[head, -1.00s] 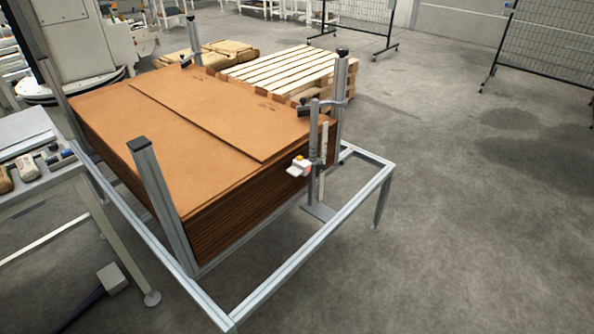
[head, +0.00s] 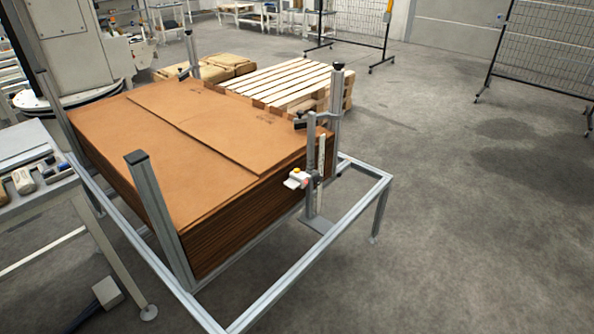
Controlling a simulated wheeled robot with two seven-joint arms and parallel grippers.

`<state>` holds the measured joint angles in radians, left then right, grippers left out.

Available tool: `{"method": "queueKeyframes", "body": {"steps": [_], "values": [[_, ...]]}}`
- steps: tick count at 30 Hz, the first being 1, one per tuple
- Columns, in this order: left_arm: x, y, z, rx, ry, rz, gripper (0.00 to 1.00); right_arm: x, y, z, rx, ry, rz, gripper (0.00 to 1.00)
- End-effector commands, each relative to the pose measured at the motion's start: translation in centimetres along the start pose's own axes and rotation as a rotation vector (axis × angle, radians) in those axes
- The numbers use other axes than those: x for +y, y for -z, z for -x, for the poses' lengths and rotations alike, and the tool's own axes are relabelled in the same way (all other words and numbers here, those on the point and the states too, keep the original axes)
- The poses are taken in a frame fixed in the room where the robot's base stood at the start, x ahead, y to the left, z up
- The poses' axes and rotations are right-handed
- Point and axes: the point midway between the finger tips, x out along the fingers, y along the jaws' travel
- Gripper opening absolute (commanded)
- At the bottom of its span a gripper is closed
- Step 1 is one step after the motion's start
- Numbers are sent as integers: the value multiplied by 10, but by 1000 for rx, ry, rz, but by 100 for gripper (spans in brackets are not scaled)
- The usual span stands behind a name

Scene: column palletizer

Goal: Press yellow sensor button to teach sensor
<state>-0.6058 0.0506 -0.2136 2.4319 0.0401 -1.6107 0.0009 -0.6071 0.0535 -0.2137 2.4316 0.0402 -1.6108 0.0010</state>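The sensor (head: 298,181) is a small white box clamped to an upright post at the front right of the cardboard stack. Its yellow button (head: 296,171) shows as a small yellow-orange spot on top. A small red spot shows on the sensor's right side. A pale plate sticks out of it to the lower left. Neither of my grippers shows in the head view.
A tall stack of brown cardboard sheets (head: 170,150) stands inside a metal frame (head: 290,285) with corner posts. A wooden pallet (head: 280,82) lies behind it. A table (head: 60,182) with tools stands at the left. The floor (head: 470,220) on the right is clear.

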Motion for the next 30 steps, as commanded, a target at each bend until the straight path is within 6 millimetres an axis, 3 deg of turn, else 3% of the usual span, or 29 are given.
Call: {"method": "queueKeyframes", "body": {"steps": [1,3,30], "values": [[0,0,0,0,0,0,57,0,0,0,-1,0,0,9],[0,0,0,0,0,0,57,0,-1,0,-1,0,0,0],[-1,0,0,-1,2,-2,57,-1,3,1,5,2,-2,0]]}}
